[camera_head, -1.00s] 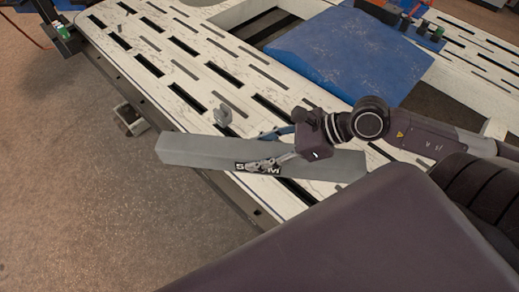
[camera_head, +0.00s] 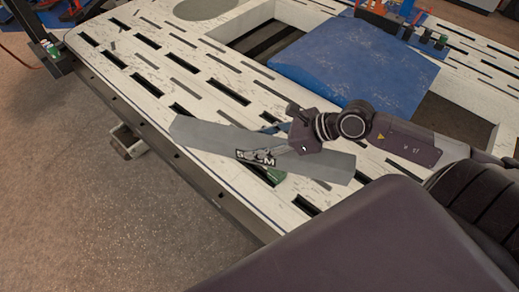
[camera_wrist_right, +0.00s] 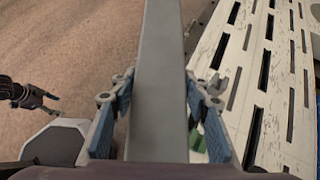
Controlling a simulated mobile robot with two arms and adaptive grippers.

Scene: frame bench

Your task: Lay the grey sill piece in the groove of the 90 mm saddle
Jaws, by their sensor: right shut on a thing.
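The grey sill piece (camera_head: 210,136) is a long bar with a black-and-white label on its side. My right gripper (camera_head: 268,142) is shut on it near its middle and holds it over the slotted bench. In the right wrist view the piece (camera_wrist_right: 160,60) runs between the blue finger pads. A green part (camera_head: 276,176) shows partly from under the piece. I cannot tell which is the 90 mm saddle. My left gripper (camera_wrist_right: 36,96) hangs above the floor.
The white slotted bench top (camera_head: 150,28) has a dark front edge. A blue pad (camera_head: 350,58) lies behind my right wrist, near large openings in the frame. Small coloured parts stand at the back right. The bench top left of the piece is mostly clear.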

